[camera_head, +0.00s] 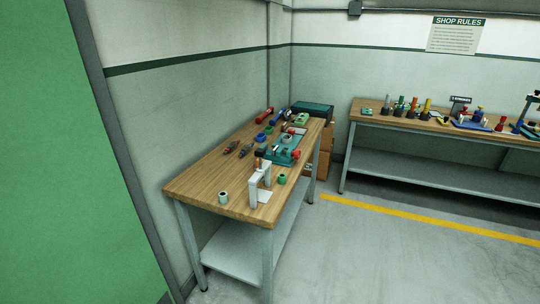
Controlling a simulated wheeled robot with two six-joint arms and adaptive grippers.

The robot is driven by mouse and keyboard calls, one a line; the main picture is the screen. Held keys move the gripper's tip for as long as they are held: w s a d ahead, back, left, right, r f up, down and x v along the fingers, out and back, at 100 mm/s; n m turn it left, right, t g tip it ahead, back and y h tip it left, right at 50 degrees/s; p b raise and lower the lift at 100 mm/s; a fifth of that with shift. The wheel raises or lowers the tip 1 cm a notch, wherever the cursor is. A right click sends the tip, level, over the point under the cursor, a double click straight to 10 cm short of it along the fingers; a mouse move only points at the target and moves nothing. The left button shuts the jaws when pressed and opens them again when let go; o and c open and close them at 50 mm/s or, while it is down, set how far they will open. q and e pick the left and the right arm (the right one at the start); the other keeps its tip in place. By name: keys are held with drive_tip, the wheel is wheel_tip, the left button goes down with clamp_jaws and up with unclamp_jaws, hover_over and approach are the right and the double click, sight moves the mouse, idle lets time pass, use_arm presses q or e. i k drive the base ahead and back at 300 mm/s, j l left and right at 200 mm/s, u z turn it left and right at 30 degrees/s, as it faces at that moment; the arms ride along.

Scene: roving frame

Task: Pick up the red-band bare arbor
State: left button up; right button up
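A wooden-topped bench (205,183) stands in the middle of the view. A red cylindrical piece (264,114) lies near its back left edge, beside a dark blue one (279,117). A second wooden-topped bench (372,119) runs along the right wall. Upright tool-like pieces with green (400,104), orange (413,105) and yellow (426,109) colours stand on it, and a small red piece (500,124) is farther right. At this size I cannot tell which piece is the red-band bare arbor. Neither of my grippers is in view.
A teal vise-like fixture (283,151), a white stand (252,187) and a grey-green ring (223,197) are on the middle bench. A green panel (60,170) fills the left. Floor around the yellow line (430,220) is clear.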

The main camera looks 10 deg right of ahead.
sight(233, 144)
drive_tip(key=i, duration=0.3)
drive_tip(key=i+l+u, duration=0.2)
drive_tip(key=i+l, duration=0.15)
drive_tip(key=l, duration=0.25)
drive_tip(key=i+l+u, duration=0.1)
drive_tip(key=l, duration=0.25)
drive_tip(key=i+l+u, duration=0.15)
drive_tip(key=l, duration=0.2)
drive_tip(key=i+l+u, duration=0.1)
drive_tip(key=l, duration=0.25)
drive_tip(key=i+l+u, duration=0.1)
drive_tip(key=l, duration=0.3)
drive_tip(key=i+l+u, duration=0.1)
drive_tip(key=l, duration=0.25)
drive_tip(key=i, duration=0.1)
